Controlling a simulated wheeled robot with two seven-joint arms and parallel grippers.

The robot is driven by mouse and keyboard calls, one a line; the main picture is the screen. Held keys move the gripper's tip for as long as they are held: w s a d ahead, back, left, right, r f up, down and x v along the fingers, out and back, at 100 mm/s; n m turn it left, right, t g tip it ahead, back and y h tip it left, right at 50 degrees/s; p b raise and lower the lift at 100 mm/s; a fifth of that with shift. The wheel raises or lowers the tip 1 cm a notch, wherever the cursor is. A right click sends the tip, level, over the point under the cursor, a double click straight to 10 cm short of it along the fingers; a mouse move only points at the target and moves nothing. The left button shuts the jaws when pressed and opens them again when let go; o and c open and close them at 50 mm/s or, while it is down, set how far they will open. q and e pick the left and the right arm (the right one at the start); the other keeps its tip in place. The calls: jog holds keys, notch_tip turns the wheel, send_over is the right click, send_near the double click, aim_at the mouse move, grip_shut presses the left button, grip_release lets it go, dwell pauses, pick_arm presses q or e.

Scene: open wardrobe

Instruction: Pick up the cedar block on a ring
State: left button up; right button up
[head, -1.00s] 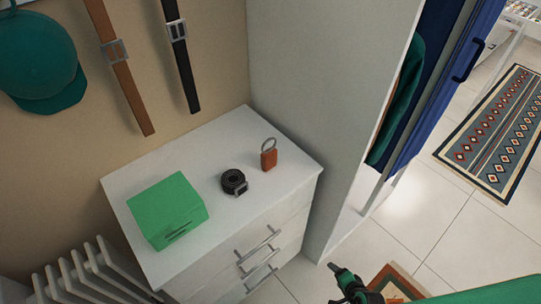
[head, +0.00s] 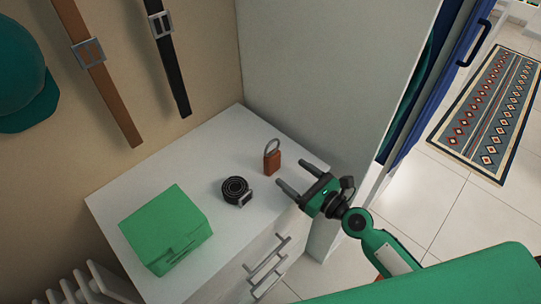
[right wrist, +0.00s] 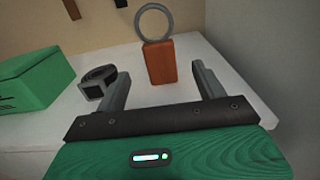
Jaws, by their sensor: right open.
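The cedar block (head: 272,163) is a small reddish-brown block with a grey ring on top. It stands upright on the white dresser top (head: 150,185), near its back right. My right gripper (head: 296,176) is open and empty, just in front and to the right of the block, with its fingers pointing toward it. In the right wrist view the block (right wrist: 161,62) stands beyond the gap between the fingers (right wrist: 160,85), with its ring (right wrist: 154,22) upright above it. The fingers do not appear to touch it. My left gripper is not in view.
A coiled black belt (head: 236,191) lies left of the block. A green box (head: 166,230) stands farther left. The wardrobe's grey side panel (head: 335,90) rises behind and right of the block. Drawer handles (head: 266,262) stick out at the dresser front. Belts and a cap hang on the wall.

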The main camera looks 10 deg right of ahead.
aim_at(275, 161)
jog(key=p+x, duration=0.1)
jog(key=x, duration=0.4)
jog(key=shift+w, duration=0.15)
jog(key=shift+w+a, duration=0.25)
jog(key=p+x, duration=0.1)
jog(key=x, duration=0.2)
jog(key=shift+w+a, duration=0.25)
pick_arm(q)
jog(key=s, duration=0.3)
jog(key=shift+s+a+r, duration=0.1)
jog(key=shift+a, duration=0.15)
pick_arm(e)
jog(key=shift+w+a, duration=0.25)
jog(key=shift+w, duration=0.1)
jog(key=c, duration=1.1)
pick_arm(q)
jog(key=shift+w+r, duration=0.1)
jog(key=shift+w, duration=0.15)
pick_arm(e)
jog(key=shift+o, duration=0.2)
